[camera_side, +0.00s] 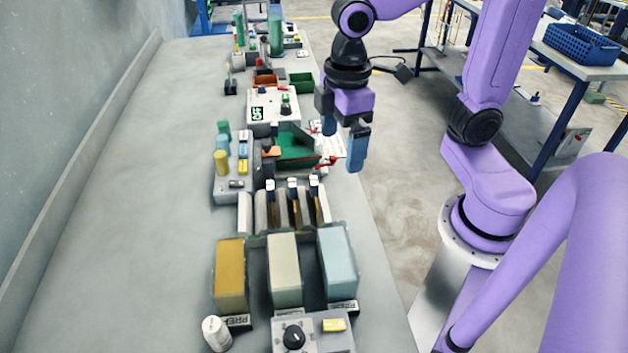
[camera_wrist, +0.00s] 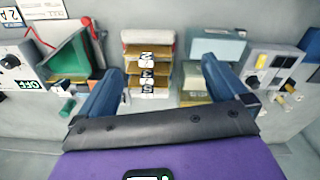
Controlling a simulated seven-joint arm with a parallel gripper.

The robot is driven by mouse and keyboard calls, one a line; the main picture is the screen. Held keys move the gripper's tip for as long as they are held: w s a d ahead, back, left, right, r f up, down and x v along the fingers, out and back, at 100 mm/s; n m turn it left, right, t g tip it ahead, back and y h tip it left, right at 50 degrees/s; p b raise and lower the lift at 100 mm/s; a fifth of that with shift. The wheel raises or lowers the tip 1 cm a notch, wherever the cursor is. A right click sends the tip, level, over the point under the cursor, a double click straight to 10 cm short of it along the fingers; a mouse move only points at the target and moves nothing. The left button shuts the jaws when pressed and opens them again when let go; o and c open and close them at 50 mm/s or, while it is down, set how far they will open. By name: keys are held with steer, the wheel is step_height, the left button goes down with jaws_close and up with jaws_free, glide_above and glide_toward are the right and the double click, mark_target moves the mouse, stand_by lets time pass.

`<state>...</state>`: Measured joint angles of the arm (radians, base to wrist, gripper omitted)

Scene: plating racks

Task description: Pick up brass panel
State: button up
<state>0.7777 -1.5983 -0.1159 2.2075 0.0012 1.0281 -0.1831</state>
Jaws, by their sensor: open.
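Thin brass panels (camera_side: 297,214) stand on edge in a pale slotted rack (camera_side: 245,212) in the middle of the bench, with white tags on top. In the wrist view the brass panels (camera_wrist: 147,80) show as brown-gold strips between pale dividers, with white labels. I cannot tell which one the task means. My gripper (camera_side: 343,140) is open and empty, with blue fingers pointing down. It hangs above the bench's right edge, beyond the rack in the side view. In the wrist view my gripper (camera_wrist: 163,70) has its fingers spread, with the rack showing between them.
Yellow, cream and pale blue blocks (camera_side: 338,262) stand in front of the rack. A green board (camera_side: 297,145) in a holder and a box reading OFF (camera_side: 262,106) lie beyond it. A knob box (camera_side: 310,333) is nearest. The bench's left side is clear.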

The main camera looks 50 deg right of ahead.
steer(key=s+d+f+n, duration=0.1)
steer(key=s+d+f, duration=0.1)
steer(key=s, duration=0.6)
steer(key=shift+s+d+f, duration=0.3)
steer(key=shift+s+f, duration=0.1)
steer(key=shift+s+d+f, duration=0.15)
steer(key=shift+s+d, duration=0.05)
steer(key=shift+s, duration=0.15)
steer(key=shift+c, duration=1.2)
steer(key=shift+s+f, duration=0.1)
steer(key=shift+s, duration=0.05)
steer(key=c, duration=0.8)
steer(key=shift+o, duration=0.2)
